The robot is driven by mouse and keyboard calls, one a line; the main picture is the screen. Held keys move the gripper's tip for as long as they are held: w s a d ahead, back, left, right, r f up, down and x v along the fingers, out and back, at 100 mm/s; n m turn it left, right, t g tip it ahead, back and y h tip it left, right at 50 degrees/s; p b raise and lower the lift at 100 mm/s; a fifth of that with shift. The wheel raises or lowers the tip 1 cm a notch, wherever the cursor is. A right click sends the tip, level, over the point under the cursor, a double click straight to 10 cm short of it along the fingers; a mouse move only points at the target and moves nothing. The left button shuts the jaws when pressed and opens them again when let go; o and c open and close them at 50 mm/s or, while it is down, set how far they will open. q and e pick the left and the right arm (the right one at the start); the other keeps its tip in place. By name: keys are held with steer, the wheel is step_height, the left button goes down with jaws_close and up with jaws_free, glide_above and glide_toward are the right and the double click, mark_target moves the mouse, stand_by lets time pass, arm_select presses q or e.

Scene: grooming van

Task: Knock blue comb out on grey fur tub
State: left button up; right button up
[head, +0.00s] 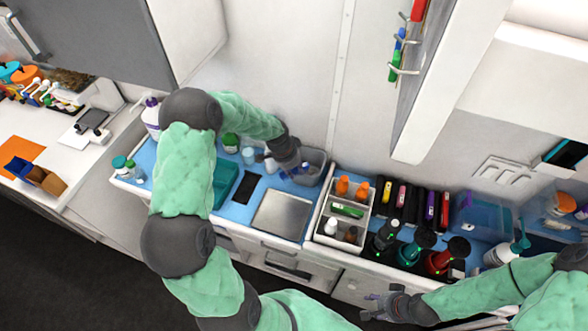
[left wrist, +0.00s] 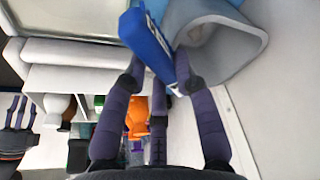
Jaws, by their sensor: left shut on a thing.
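The grey fur tub (head: 316,158) stands at the back of the blue worktop against the wall. It shows at the top right of the left wrist view (left wrist: 232,62), with its opening visible. My left gripper (head: 295,170) is at the tub's left side, shut on the blue comb (left wrist: 148,42). The comb lies close beside the tub's rim in the wrist view; I cannot tell whether they touch. In the head view the comb is mostly hidden by the gripper. My right gripper (head: 372,305) is low at the right, in front of the drawers, with its fingers apart and empty.
Clippers (head: 421,241) stand further right. A teal tray (head: 226,180) and several bottles are left, partly behind my left arm.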

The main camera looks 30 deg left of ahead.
arm_select(q)
steer(key=shift+r+p, duration=1.8)
steer(key=shift+r, duration=1.2)
